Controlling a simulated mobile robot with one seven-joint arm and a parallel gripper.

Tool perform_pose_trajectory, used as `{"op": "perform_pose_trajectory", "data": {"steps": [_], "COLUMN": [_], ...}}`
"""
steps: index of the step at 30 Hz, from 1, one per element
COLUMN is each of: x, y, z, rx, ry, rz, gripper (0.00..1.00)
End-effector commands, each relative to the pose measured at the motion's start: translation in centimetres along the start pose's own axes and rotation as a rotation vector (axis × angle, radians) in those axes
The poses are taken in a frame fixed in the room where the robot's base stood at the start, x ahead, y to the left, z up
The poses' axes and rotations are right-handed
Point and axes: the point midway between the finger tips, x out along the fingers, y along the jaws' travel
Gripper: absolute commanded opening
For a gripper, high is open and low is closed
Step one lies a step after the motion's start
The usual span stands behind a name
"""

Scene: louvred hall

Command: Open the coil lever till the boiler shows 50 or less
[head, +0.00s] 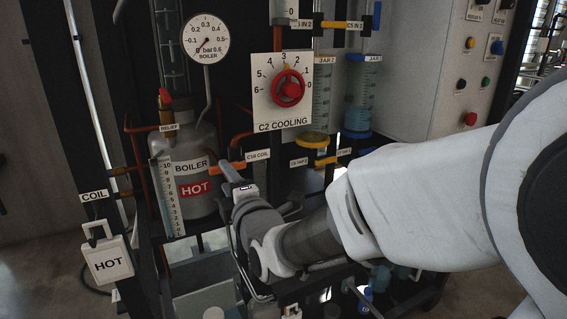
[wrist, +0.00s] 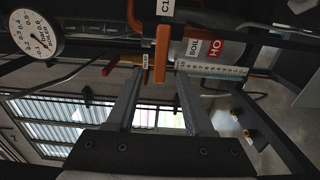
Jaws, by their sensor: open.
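The coil lever, an orange bar under the C1B COIL label, shows in the head view (head: 239,165). In the wrist view the orange lever (wrist: 162,52) stands upright in the picture, just beyond and between my fingertips. My gripper (head: 229,172) is open beside the lever; its fingers also show in the wrist view (wrist: 160,78). I cannot tell whether they touch the lever. The grey boiler (head: 205,208) carries a red HOT plate (head: 195,189). I see no number of 50 or less on it. The boiler gauge (head: 205,38) has its needle pointing lower left.
A red relief lever (head: 165,97) stands left above the boiler. The C2 COOLING dial (head: 288,88) has a red handwheel near the lever. Measuring jars (head: 360,95) stand behind. Pipes and frame bars crowd the gripper.

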Motion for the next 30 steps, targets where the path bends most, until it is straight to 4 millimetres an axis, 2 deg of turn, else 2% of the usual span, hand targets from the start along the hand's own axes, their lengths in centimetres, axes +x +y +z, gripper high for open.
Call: {"op": "perform_pose_trajectory", "data": {"steps": [6,11,21,28,29,30], "x": [3.0,3.1,4.7,4.8,4.8,4.8], "y": [0.1,0.0,-0.2,0.0,0.0,0.0], "z": [0.0,0.0,-0.1,0.0,0.0,0.0], "rx": [0.002,0.0,0.001,0.001,0.001,0.001], "ry": [0.0,0.0,0.001,0.0,0.0,0.0], "rz": [-0.003,0.0,-0.001,0.0,0.0,0.0], "gripper": [0.53,0.53,0.53,0.53,0.51,0.43]}}
